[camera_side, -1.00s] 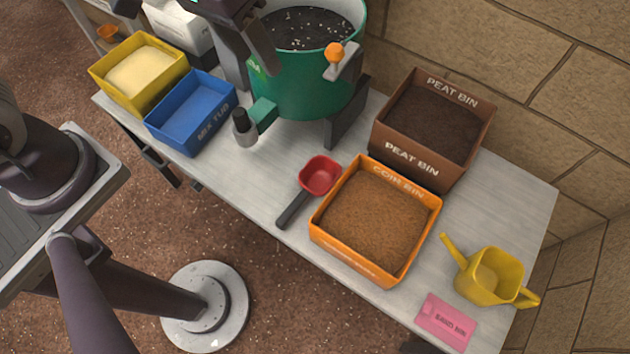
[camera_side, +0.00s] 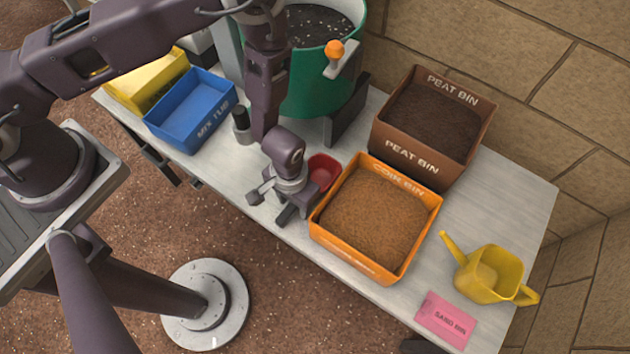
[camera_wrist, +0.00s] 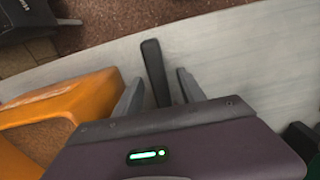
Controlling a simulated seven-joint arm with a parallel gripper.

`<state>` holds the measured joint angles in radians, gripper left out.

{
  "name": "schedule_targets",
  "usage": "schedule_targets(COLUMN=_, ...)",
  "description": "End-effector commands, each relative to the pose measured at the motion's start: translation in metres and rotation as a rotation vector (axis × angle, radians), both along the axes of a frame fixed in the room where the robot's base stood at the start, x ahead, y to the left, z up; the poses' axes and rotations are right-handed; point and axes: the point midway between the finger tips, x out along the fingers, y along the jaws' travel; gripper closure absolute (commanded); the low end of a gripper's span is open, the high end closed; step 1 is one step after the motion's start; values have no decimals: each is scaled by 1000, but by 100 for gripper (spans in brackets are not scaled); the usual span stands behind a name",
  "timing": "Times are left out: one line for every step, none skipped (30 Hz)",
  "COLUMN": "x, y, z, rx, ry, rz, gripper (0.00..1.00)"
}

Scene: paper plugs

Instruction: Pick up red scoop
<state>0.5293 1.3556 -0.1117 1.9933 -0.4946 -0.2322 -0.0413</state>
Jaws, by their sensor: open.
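The red scoop (camera_side: 323,171) lies on the grey bench just left of the orange coir bin (camera_side: 350,254). Its red bowl shows in the side view, while my gripper (camera_side: 287,214) hides most of its dark handle. In the wrist view the dark handle (camera_wrist: 153,66) lies between the two fingers of my gripper (camera_wrist: 160,78), with a gap on each side. The handle's end reaches past the fingertips. My gripper is open and points down over the handle. The bowl is hidden in the wrist view.
The coir bin's wall (camera_wrist: 60,98) is close beside my gripper. A brown peat bin (camera_side: 408,163), a green mixer drum (camera_side: 318,88), a blue mix tub (camera_side: 190,112) and a yellow bin (camera_side: 130,85) stand around. A yellow watering can (camera_side: 492,272) and pink card (camera_side: 447,318) are at the right.

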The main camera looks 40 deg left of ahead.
Motion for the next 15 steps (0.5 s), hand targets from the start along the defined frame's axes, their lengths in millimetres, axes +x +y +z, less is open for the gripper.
schedule_targets(x=0, y=0, z=-2, rx=-1, ry=-1, rz=0, gripper=53)
schedule_targets(x=0, y=0, z=-2, rx=-1, ry=-1, rz=0, gripper=53)
schedule_targets(x=1, y=0, z=-2, rx=-1, ry=-1, rz=0, gripper=53)
schedule_targets(x=1, y=0, z=-2, rx=-1, ry=-1, rz=0, gripper=53)
schedule_targets(x=1, y=0, z=-2, rx=-1, ry=-1, rz=0, gripper=53)
schedule_targets(x=1, y=0, z=-2, rx=-1, ry=-1, rz=0, gripper=53)
schedule_targets(x=1, y=0, z=-2, rx=-1, ry=-1, rz=0, gripper=59)
schedule_targets(x=1, y=0, z=-2, rx=-1, ry=-1, rz=0, gripper=64)
schedule_targets(x=1, y=0, z=-1, rx=-1, ry=-1, rz=0, gripper=72)
schedule_targets(x=0, y=0, z=-1, rx=-1, ry=-1, rz=0, gripper=78)
schedule_targets(x=0, y=0, z=-1, rx=-1, ry=-1, rz=0, gripper=84)
schedule_targets(x=0, y=0, z=-1, rx=-1, ry=-1, rz=-1, gripper=92)
schedule_targets(x=0, y=0, z=-1, rx=-1, ry=-1, rz=-1, gripper=98)
schedule_targets(x=1, y=0, z=-1, rx=-1, ry=-1, rz=-1, gripper=100)
schedule_targets(x=1, y=0, z=-1, rx=-1, ry=-1, rz=-1, gripper=100)
